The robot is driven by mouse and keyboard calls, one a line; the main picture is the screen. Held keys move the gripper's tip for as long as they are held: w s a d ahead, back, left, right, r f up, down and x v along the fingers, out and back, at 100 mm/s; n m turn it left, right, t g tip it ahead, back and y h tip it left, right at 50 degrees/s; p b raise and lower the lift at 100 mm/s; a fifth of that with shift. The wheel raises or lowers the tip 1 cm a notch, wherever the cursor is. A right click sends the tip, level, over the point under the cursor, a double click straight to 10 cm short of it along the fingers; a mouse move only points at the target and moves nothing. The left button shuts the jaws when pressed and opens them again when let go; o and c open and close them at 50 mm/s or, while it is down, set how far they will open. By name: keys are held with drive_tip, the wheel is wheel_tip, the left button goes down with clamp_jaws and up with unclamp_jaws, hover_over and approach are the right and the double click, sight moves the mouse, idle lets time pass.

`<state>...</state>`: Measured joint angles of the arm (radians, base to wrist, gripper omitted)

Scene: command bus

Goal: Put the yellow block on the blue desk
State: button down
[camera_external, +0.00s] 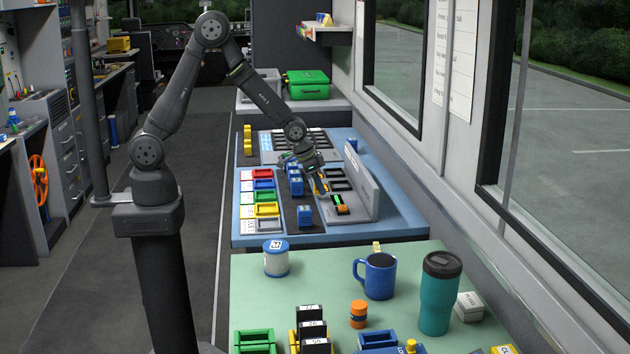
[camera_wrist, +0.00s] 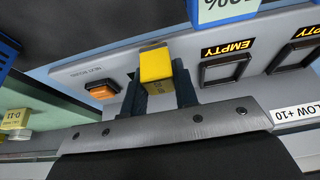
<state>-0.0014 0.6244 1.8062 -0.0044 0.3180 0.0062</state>
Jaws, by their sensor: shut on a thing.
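The yellow block (camera_wrist: 157,67) is held between the two dark fingers of my gripper (camera_wrist: 160,95) in the wrist view, with dark markings on its side. In the external view my gripper (camera_external: 319,186) is low over the console on the light blue desk (camera_external: 390,230), and only a small yellow-orange bit shows at the fingertips. I cannot tell whether the block touches the surface below it. An orange button (camera_wrist: 102,90) and slots labelled EMPTY (camera_wrist: 222,69) lie beside the block in the wrist view.
Blue blocks (camera_external: 304,215) stand on a dark strip left of my gripper, beside coloured trays (camera_external: 265,210). A grey upright panel (camera_external: 362,185) is close on the right. A green table (camera_external: 320,268) in front bears a blue mug (camera_external: 378,277) and a teal tumbler (camera_external: 438,295).

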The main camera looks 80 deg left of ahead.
drive_tip(key=w+d+r+m+h, duration=0.2)
drive_tip(key=w+d+r+m, duration=0.3)
drive_tip(key=w+r, duration=0.4)
drive_tip(key=w+d+r+m, duration=0.15)
drive_tip(key=w+d, duration=0.25)
drive_tip(key=d, duration=0.7)
drive_tip(key=m+g+h, duration=0.2)
drive_tip(key=m+g, duration=0.1)
drive_tip(key=m, duration=0.4)
hover_over(385, 315)
drive_tip(key=s+d, duration=0.1)
drive_tip(key=d, duration=0.3)
wheel_tip(385, 315, down, 3)
drive_tip(key=f, duration=0.4)
drive_tip(key=shift+s+d+f, duration=0.3)
drive_tip(key=shift+d+f, duration=0.05)
drive_tip(key=shift+d, duration=0.05)
drive_tip(key=shift+f, duration=2.7)
